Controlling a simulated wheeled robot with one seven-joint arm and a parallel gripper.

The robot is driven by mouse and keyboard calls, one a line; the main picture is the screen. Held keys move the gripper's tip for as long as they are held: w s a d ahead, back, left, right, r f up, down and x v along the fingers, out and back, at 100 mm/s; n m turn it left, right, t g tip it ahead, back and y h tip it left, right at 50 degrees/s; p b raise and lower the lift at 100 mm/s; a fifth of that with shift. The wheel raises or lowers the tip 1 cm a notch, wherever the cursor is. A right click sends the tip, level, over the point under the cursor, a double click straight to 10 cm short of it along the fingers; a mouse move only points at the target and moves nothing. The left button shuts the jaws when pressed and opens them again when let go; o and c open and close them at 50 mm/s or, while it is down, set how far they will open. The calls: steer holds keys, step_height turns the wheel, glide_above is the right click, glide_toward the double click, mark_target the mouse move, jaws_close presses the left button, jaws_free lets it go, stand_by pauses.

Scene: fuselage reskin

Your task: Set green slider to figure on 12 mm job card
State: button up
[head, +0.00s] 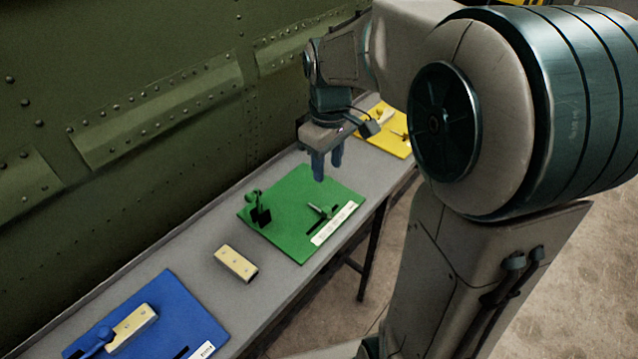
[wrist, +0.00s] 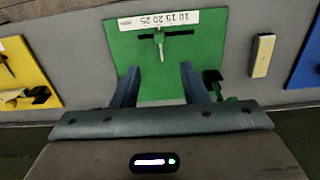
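The green board (head: 290,205) lies on the bench, with a small green slider (head: 322,211) in a dark slot beside a white scale strip (head: 338,222). In the wrist view the green slider (wrist: 159,42) stands near the middle of the strip (wrist: 158,19), whose figures include 10, 15, 20 and 25. Its exact reading is too small to tell. My gripper (head: 328,168) hangs above the far part of the board, pointing down. In the wrist view its two fingers (wrist: 159,85) are apart with nothing between them, the slider ahead of them. I cannot make out a 12 mm job card.
A green clamp-like piece (head: 257,206) with a black base stands on the board's left side. A cream block (head: 235,263) lies on the bench nearer. A blue board (head: 180,315) lies in front and a yellow board (head: 388,140) behind. The riveted green fuselage wall (head: 130,120) borders the bench.

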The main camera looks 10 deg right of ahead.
mark_target(326, 209)
step_height(326, 209, down, 14)
steer(key=shift+w+r, duration=0.1)
steer(key=shift+w, duration=0.05)
stand_by(0.3)
jaws_close()
